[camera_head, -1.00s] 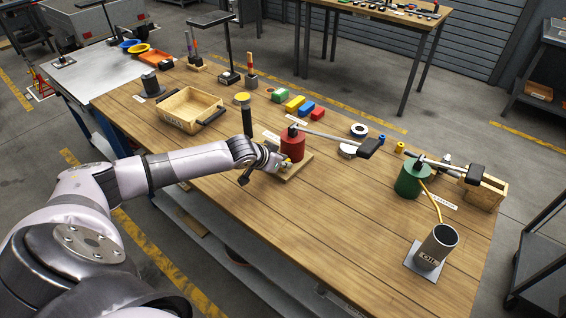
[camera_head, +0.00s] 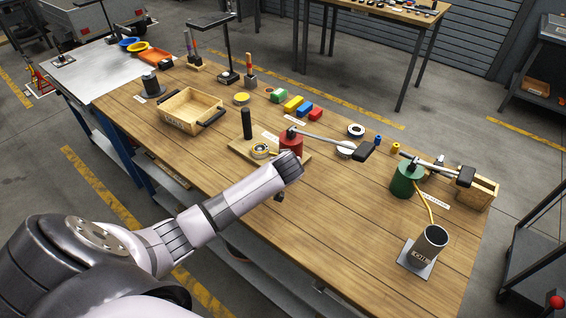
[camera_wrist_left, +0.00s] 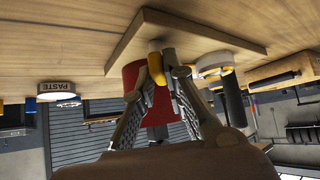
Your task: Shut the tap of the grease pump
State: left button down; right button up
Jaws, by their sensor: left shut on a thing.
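The red grease pump (camera_head: 291,141) stands on a wooden board (camera_head: 238,147) on the workbench, its long lever pointing right. My left wrist hides its lower front in the head view. In the left wrist view, which is upside down, the red pump body (camera_wrist_left: 131,75) shows behind the fingers. Its tap has a yellow handle (camera_wrist_left: 158,92), and my left gripper (camera_wrist_left: 161,72) is shut on it, one finger on each side. The fingertips are hidden in the head view. My right gripper is in neither view.
A green pump (camera_head: 406,180) and an oil can (camera_head: 431,245) stand to the right. A wooden tray (camera_head: 190,112) lies left. The bench front middle is clear.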

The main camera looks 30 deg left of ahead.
pick_arm(q)
jog(key=n, duration=0.1)
jog(key=n+g+y, duration=0.1)
jog(key=n+b, duration=0.1)
jog(key=shift+w+d+f+y, duration=0.15)
jog(key=shift+w+d+y, duration=0.05)
jog(key=shift+d+y, duration=0.1)
jog(key=shift+n+g+y+b, duration=0.5)
jog(key=shift+n+g+b, duration=0.05)
jog(key=shift+n+g, duration=0.25)
jog(key=n+g+b, duration=0.1)
jog(key=b, duration=0.1)
jog(key=n+g+y+b, duration=0.1)
jog(key=n, duration=0.1)
jog(key=shift+w+n+g+b, duration=0.2)
jog(key=shift+n+g+b, duration=0.1)
jog(key=shift+b, duration=0.05)
jog(key=shift+n+g+b, duration=0.5)
jog(key=shift+n+b, duration=0.2)
jog(key=shift+n, duration=0.1)
jog(key=shift+r, duration=0.2)
jog(key=c, duration=1.6)
grip_release()
jog(key=shift+a, duration=0.1)
jog(key=shift+c, duration=0.2)
